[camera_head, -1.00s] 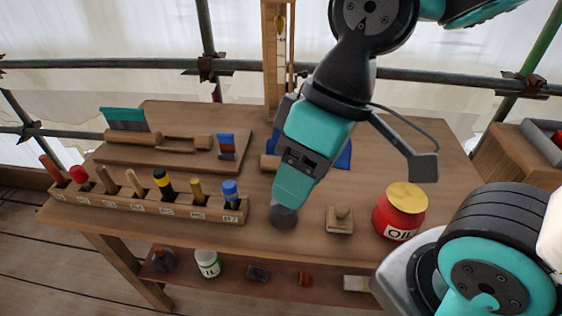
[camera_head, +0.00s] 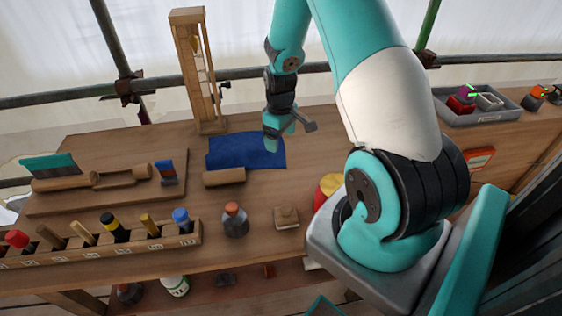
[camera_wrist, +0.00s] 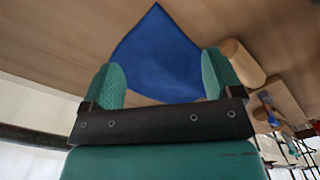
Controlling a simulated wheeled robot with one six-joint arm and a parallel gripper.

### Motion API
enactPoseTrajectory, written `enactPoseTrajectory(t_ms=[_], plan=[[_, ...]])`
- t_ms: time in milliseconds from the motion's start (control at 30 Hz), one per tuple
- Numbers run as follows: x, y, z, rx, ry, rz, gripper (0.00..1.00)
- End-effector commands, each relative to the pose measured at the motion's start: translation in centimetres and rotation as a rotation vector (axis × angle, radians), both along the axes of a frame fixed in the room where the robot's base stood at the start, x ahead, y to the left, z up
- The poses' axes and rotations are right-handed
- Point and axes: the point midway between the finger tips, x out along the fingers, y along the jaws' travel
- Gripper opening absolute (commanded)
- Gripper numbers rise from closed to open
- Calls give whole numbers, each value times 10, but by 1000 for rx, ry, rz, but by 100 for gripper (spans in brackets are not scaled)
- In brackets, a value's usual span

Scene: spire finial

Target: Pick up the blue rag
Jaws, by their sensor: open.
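The blue rag (camera_head: 245,151) lies flat on the workbench, behind a short wooden cylinder, in the head view. In the wrist view the rag (camera_wrist: 158,55) spreads beyond and between my fingers. My gripper (camera_head: 277,141) is over the right end of the rag in the head view. In the wrist view my gripper (camera_wrist: 162,80) is open, its two teal fingers apart with nothing held between them. I cannot tell how far the fingertips are from the cloth.
The wooden cylinder (camera_head: 224,177) lies right by the rag's front edge. A wooden upright frame (camera_head: 198,75) stands behind it. A tool rack (camera_head: 100,246), a small flask (camera_head: 235,220) and a wooden block (camera_head: 287,217) are nearer the front. A grey tray (camera_head: 480,110) is at right.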

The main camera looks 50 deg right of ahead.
Motion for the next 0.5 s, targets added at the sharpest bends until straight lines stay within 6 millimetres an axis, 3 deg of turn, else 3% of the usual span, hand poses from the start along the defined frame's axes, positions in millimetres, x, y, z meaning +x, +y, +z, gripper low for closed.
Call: enactPoseTrajectory(t_ms=[267,500], plan=[[-1,-2,-23,-1,2,-1,85],[-1,-2,-60,-1,1,-1,85]])
